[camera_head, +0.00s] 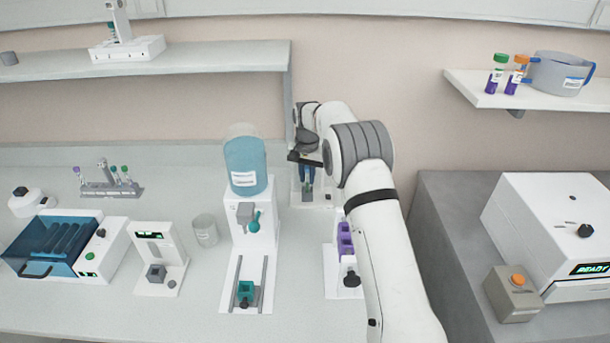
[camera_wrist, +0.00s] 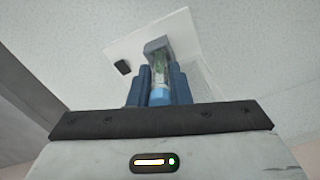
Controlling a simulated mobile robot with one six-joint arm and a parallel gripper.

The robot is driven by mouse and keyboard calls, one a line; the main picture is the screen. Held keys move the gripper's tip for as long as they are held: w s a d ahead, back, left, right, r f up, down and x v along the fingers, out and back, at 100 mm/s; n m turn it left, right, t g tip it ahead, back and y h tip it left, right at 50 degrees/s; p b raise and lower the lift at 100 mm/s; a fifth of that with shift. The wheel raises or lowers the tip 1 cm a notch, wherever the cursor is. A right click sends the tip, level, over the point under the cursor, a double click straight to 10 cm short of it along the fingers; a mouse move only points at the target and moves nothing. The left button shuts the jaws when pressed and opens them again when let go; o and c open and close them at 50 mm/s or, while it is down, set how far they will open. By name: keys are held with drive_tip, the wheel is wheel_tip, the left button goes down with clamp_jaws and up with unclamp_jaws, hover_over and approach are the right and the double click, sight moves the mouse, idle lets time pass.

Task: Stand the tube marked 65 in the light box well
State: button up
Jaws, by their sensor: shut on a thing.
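My gripper (camera_head: 306,176) is at the back middle of the bench, pointing down over a white station (camera_head: 328,195). In the wrist view its blue fingers (camera_wrist: 159,90) are shut on a clear tube with a blue cap (camera_wrist: 159,97). The tube's far end meets a grey square well (camera_wrist: 157,44) on a white plate (camera_wrist: 122,45); I cannot tell how deep it sits. The tube looks roughly in line with the well. No number on the tube is readable. The station looks like the light box, though my arm and fingers hide part of it.
A dispenser with a blue bottle (camera_head: 246,165) stands left of my gripper. A white station with purple parts (camera_head: 345,240) is partly behind my arm. A tube rack (camera_head: 110,189), a blue-lidded machine (camera_head: 55,245) and a beaker (camera_head: 205,230) stand left. Bench between is clear.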

drive_tip(key=o, duration=0.9)
drive_tip(key=shift+c, duration=0.2)
wheel_tip(320, 180, up, 8)
drive_tip(key=shift+f+b, duration=0.1)
drive_tip(key=shift+b, duration=0.65)
drive_tip(key=s+d+r+n+t, duration=0.1)
drive_tip(key=s+d+r, duration=0.5)
drive_tip(key=s, duration=0.4)
drive_tip(key=s+d+r+n+t, duration=0.1)
drive_tip(key=s+d+r, duration=0.3)
drive_tip(key=s+r, duration=0.5)
drive_tip(key=s+d+f, duration=0.1)
drive_tip(key=s+f, duration=0.1)
drive_tip(key=s, duration=0.6)
drive_tip(key=s+d+f+n+t, duration=0.1)
drive_tip(key=s+d+f, duration=0.1)
drive_tip(key=s, duration=0.7)
drive_tip(key=s+d+f+n, duration=0.1)
drive_tip(key=s+f, duration=0.2)
drive_tip(key=s, duration=0.5)
drive_tip(key=shift+s+d+f, duration=0.2)
drive_tip(key=shift+d+f, duration=0.1)
drive_tip(key=shift+f, duration=0.05)
